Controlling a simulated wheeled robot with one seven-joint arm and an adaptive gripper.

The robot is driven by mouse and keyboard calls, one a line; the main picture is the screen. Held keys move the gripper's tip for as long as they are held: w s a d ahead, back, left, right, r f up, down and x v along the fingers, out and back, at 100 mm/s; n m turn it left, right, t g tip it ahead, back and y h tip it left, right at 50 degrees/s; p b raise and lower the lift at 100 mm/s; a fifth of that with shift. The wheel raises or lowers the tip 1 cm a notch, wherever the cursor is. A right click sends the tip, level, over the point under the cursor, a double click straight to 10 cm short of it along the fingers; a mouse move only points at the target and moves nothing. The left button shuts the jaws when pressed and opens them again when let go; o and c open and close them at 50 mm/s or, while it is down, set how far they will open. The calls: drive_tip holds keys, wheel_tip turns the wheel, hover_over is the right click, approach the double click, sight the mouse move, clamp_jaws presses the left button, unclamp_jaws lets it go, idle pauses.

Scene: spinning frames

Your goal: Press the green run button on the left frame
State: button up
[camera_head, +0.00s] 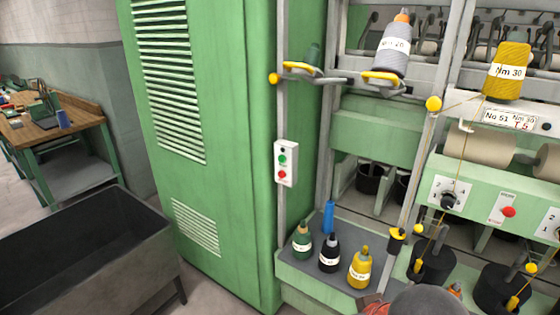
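A small white control box (291,166) is mounted upright on the grey post at the left end of the spinning frame (385,131). The green button (282,158) is on its upper part, and a red button (282,175) is below it. Small lettering by the buttons is too small to read. Nothing covers the box or touches the buttons. A rounded dark grey shape, probably part of my arm, shows at the bottom edge, right of centre and well below the box. My gripper's fingers cannot be seen.
A tall green cabinet (225,110) stands left of the box. A ledge (318,271) below holds several yarn cones and a blue bottle (328,216). A dark metal bin (85,250) and workbench (75,127) are at left. Another red button (508,211) is on the right panel.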

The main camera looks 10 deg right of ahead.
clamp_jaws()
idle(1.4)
